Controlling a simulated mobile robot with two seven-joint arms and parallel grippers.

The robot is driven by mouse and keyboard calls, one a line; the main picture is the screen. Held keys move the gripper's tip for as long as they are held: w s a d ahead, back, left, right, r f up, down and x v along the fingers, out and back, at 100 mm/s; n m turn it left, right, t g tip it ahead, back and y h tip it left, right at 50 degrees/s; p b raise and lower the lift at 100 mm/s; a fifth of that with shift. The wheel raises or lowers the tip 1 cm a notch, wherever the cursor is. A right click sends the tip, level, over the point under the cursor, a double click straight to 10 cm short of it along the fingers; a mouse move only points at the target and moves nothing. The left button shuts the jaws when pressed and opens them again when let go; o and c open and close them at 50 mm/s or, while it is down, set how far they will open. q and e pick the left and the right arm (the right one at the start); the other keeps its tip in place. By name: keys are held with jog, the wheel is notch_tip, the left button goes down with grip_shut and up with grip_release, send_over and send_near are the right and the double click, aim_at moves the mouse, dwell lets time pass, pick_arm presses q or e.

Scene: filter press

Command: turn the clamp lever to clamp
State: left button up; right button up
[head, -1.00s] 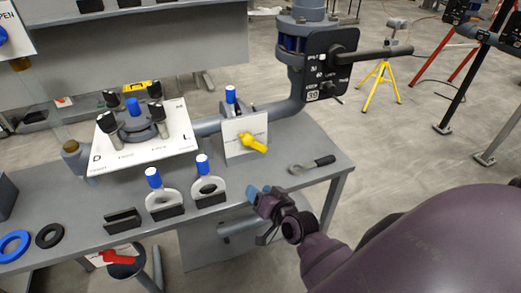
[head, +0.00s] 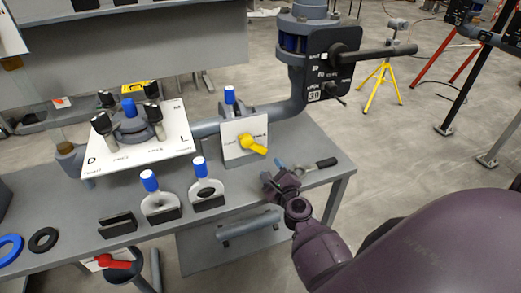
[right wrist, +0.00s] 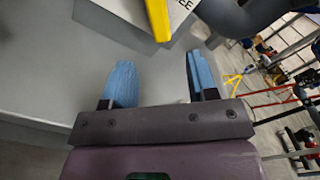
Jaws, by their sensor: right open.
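A yellow lever (head: 254,145) sits on the front of a white panel (head: 236,134) on the table, pointing down to the right. I take it for the clamp lever; the panel's small lettering is not readable. In the right wrist view the yellow lever (right wrist: 158,18) shows at the top, beyond and between the fingers, cut off by the edge. My right gripper (head: 276,174) is at the table's front right, just below and right of the lever and apart from it. Its blue fingers (right wrist: 155,80) are open with nothing between them. My left gripper is not in view.
A wrench-like tool (head: 313,165) lies behind my right gripper. Two blue-capped ring plates (head: 159,203) stand in black holders left of it. A large pipe with a black dial plate (head: 331,65) and long handle rises behind. A red lever (head: 115,262) hangs below the table edge.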

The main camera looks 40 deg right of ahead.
aim_at(261, 151)
jog(key=x, duration=1)
jog(key=shift+a+b, duration=0.1)
jog(key=shift+b, duration=0.2)
grip_shut()
